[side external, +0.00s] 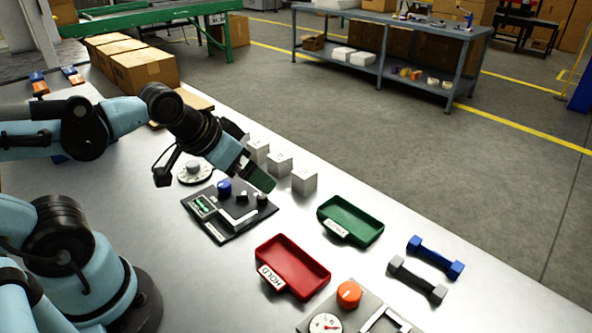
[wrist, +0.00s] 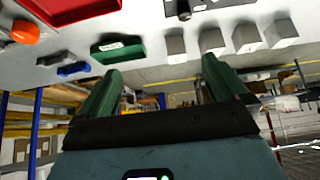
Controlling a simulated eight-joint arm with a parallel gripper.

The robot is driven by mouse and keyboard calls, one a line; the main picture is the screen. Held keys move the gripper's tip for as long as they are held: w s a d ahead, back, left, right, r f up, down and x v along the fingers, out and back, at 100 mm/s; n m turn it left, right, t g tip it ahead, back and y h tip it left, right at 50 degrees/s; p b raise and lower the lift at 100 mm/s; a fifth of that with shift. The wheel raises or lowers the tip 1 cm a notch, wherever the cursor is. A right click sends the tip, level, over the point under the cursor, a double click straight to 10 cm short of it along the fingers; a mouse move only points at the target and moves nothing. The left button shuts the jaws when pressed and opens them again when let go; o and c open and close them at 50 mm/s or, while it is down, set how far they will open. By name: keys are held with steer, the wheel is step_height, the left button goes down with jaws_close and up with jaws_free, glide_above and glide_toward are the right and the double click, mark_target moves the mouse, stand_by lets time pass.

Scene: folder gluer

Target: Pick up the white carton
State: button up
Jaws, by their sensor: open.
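Several small white cartons stand in a row on the metal table; the nearest white carton (side external: 304,180) is at the right end of the row in the side external view. In the wrist view the cartons line the top right, one white carton (wrist: 211,40) close to the right finger's tip. My gripper (side external: 262,181) is open and empty, tilted downward just left of the nearest carton. Both green fingers of my gripper (wrist: 160,78) show in the wrist view with nothing between them. The farthest carton is partly hidden behind my arm.
A black control panel (side external: 213,224) lies below my gripper. A green tray (side external: 361,234), a red tray labelled HOLD (side external: 302,262), blue (side external: 435,257) and grey (side external: 418,279) dumbbell-shaped parts and an orange knob (side external: 349,294) lie toward the front right. Brown boxes (side external: 146,73) stand at the back left.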

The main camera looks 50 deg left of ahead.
steer(key=c, duration=0.4)
steer(key=w+a+r+g, duration=0.2)
steer(key=w+a, duration=0.1)
steer(key=w, duration=0.2)
steer(key=w+a+r+g, duration=0.2)
steer(key=w+r, duration=0.1)
steer(key=w, duration=0.2)
steer(key=m+g, duration=0.1)
steer(key=g, duration=0.2)
glide_toward(281, 155)
step_height(281, 155, down, 10)
steer(key=shift+w+d+f, duration=0.1)
steer(key=shift+f, duration=0.05)
stand_by(0.4)
